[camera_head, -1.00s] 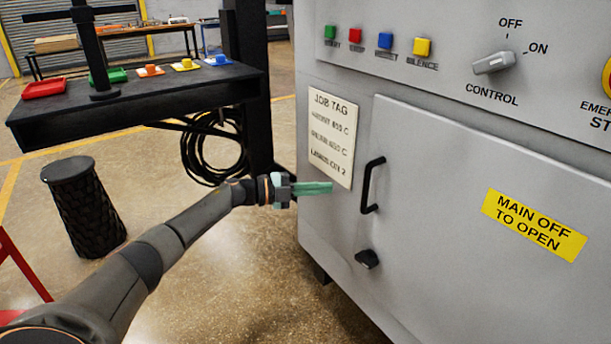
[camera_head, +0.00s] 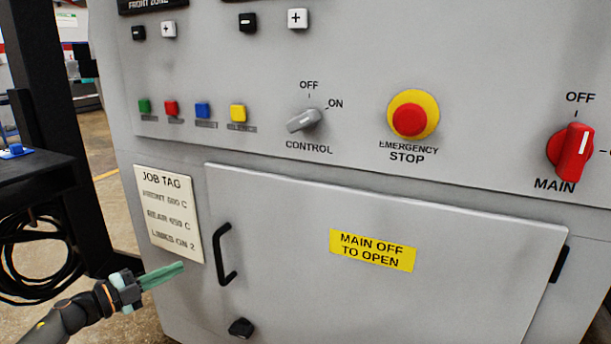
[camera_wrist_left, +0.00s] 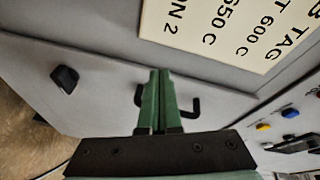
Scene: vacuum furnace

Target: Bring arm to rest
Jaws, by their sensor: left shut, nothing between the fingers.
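My left gripper (camera_head: 162,276) has green fingers, shut together with nothing between them. In the head view it is at the lower left, in front of the grey cabinet below the job tag (camera_head: 169,213). It is left of the black door handle (camera_head: 225,254) and appears apart from it. In the left wrist view the shut fingers (camera_wrist_left: 160,85) point toward the cabinet, with the handle (camera_wrist_left: 190,104) behind them and the job tag (camera_wrist_left: 222,30) at the upper right. My left arm comes in from the lower left. My right gripper is not in view.
The cabinet door (camera_head: 450,240) has a yellow label (camera_head: 372,250) and a black knob (camera_head: 241,328). Above are the control switch (camera_head: 304,120), emergency stop (camera_head: 409,119) and red main switch (camera_head: 571,152). A dark bench (camera_head: 30,175) and coiled cable (camera_head: 40,260) stand left.

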